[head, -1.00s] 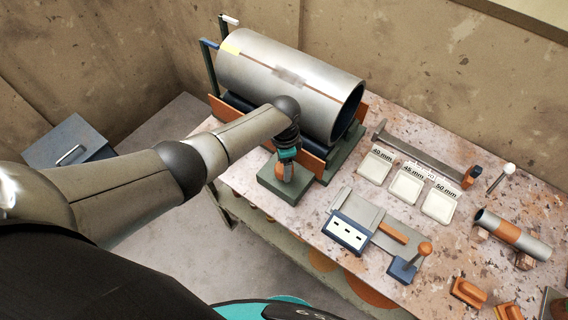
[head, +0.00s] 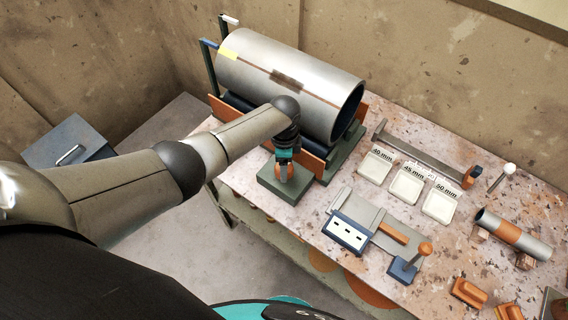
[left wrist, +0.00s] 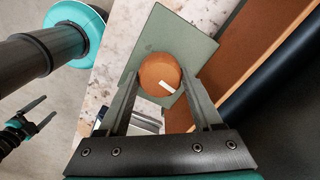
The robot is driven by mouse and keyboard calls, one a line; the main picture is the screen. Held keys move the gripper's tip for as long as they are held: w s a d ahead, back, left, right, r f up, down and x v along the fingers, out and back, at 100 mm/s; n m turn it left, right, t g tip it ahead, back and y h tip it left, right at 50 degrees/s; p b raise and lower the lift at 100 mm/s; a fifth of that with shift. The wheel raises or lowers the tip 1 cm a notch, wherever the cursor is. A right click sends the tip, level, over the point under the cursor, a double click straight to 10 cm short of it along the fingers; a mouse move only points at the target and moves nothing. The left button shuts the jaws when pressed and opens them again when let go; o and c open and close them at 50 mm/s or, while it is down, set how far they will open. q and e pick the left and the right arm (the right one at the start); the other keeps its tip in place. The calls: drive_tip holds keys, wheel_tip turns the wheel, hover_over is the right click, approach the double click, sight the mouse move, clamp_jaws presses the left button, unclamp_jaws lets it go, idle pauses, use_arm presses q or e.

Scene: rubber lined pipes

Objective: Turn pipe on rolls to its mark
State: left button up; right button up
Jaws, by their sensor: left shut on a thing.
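The big grey pipe (head: 318,83) lies on dark rolls (head: 250,112) in a green and orange stand. A thin brown line runs along its upper side, with a dark patch (head: 287,79) midway and a yellow mark (head: 228,54) near the left end. A blue-tipped pointer (head: 209,43) stands beside that end. My left gripper (head: 284,172) is shut on an orange knob (left wrist: 160,74) above a green plate (head: 290,190). The knob shows a white stripe between the fingers. My right gripper (left wrist: 49,107) appears open and empty in the left wrist view; the head view does not show it.
To the right are white trays (head: 407,186) labelled 40, 45 and 50 mm, a long caliper-like bar (head: 425,155) and a small banded pipe (head: 512,234). A wall is close behind.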

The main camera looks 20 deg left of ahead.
use_arm(q)
drive_tip(key=o, duration=1.4)
drive_tip(key=shift+r, duration=0.6)
drive_tip(key=shift+r+p, duration=1.3)
drive_tip(key=shift+r, duration=5.75)
